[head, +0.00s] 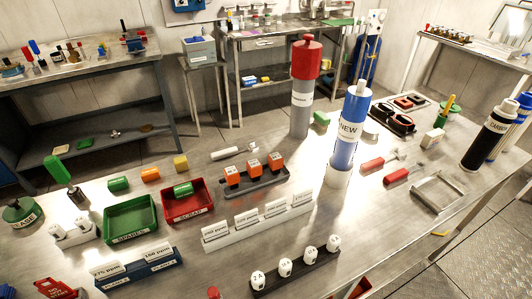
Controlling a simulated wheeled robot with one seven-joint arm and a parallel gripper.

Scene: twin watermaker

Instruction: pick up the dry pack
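I cannot pick out the dry pack for sure; no label that I can read names it.
A red-capped grey cylinder (301,105) and a blue cylinder marked NEW (347,135) stand tall mid-bench. A black-and-white carbon cylinder (488,140) stands at right. A green spares tray (130,219), red scrap tray (187,208) and white card rack (260,222) crowd the left and front.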

